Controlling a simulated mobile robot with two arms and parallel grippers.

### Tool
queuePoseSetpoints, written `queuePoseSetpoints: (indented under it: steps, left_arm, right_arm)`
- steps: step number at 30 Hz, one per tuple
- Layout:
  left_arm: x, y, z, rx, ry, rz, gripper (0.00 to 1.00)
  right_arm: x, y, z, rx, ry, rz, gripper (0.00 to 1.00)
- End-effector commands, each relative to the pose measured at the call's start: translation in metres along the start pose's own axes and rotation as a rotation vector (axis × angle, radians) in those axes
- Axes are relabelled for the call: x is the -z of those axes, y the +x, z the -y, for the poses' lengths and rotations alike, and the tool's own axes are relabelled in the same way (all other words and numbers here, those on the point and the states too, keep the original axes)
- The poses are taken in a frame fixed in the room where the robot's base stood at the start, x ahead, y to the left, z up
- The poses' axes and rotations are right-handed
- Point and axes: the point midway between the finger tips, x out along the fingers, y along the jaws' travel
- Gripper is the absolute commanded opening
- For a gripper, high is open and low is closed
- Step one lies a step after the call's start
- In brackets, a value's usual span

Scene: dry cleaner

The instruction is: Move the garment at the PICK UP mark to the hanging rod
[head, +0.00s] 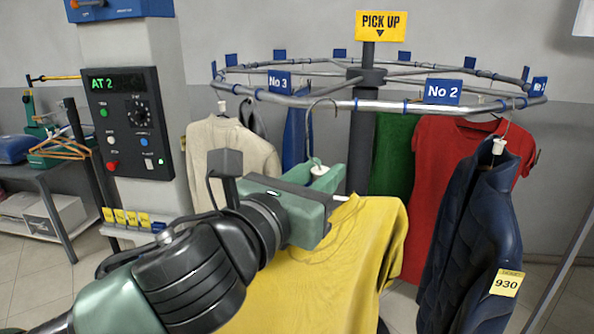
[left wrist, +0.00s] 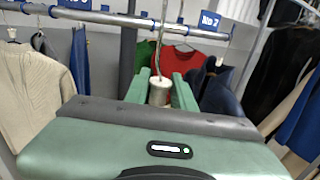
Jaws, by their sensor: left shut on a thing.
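A yellow garment (head: 335,265) hangs in front of the round rail (head: 350,104), below the yellow PICK UP sign (head: 381,26). My left gripper (head: 325,178) is shut on the white neck of its hanger (head: 320,169). The left wrist view shows the neck (left wrist: 160,91) between the two green fingers (left wrist: 160,88). The wire hook (head: 312,112) rises to the rail's front bar; I cannot tell whether it rests on it. My arm hides part of the garment. I cannot make out the hanging rod for certain. My right gripper is not in view.
A navy padded jacket (head: 475,235) tagged 930 hangs close at right, with a red garment (head: 440,175) behind. A cream sweater (head: 230,150) hangs at left. The control box (head: 128,124) reads AT 2. Dark garments (left wrist: 283,62) hang at right in the left wrist view.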

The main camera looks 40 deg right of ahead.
Motion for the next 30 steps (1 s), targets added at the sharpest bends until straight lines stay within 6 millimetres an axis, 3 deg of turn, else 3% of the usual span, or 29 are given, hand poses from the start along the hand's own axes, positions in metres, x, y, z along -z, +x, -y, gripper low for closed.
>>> queuePoseSetpoints:
  steps: [18, 30]
  left_arm:
    - [0.000, -0.083, -0.036, -0.003, -0.001, 0.001, 0.00]
    - [0.000, -0.107, -0.045, -0.001, 0.000, 0.001, 0.00]
  right_arm:
    - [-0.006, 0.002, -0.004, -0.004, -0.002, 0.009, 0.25]
    - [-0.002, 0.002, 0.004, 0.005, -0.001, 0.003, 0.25]
